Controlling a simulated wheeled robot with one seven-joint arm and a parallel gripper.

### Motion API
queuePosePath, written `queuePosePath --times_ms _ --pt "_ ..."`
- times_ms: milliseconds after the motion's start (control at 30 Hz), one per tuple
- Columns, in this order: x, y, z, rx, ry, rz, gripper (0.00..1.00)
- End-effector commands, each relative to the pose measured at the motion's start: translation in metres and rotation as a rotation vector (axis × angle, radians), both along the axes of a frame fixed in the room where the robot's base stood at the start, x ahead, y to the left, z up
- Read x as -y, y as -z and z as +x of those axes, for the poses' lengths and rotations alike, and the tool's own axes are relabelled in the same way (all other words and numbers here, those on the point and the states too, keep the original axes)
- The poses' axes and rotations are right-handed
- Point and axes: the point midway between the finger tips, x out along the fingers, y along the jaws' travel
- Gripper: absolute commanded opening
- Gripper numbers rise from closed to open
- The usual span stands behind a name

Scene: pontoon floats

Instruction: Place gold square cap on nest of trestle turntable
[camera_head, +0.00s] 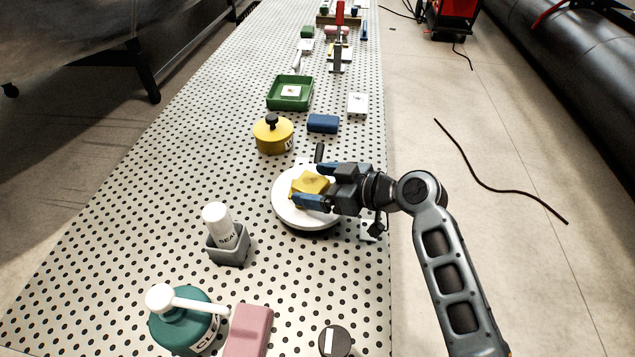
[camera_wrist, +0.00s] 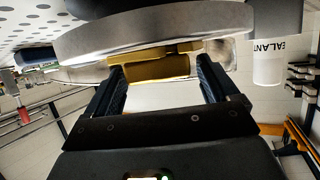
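The gold square cap (camera_head: 311,183) is at the middle of the round white turntable (camera_head: 288,212). My gripper (camera_head: 317,185) reaches in from the right, low over the disc, with one finger on the far side of the cap and one on the near side. In the wrist view the cap (camera_wrist: 156,69) is between my two widely spaced fingers (camera_wrist: 162,84), close against the turntable's edge (camera_wrist: 150,31). I cannot tell whether both fingers press on it. The nest is hidden under the cap and gripper.
A yellow lidded pot (camera_head: 273,136), a blue block (camera_head: 323,123) and a green tray (camera_head: 271,101) stand beyond the turntable. A white bottle in a grey holder (camera_head: 229,253), a teal pump bottle (camera_head: 180,328) and a pink block (camera_head: 249,330) are nearer. The perforated table's left side is clear.

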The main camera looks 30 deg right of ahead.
Motion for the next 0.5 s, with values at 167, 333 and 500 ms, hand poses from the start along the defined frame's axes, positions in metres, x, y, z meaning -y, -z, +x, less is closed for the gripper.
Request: queuePosePath --times_ms 167,333,500 --pt "0.0 -0.0001 0.0 0.0 0.0 0.0 0.93" --pt "0.0 -0.0024 0.0 0.0 0.0 0.0 0.93" --pt "0.005 -0.0084 -0.007 0.0 0.003 0.001 0.93"
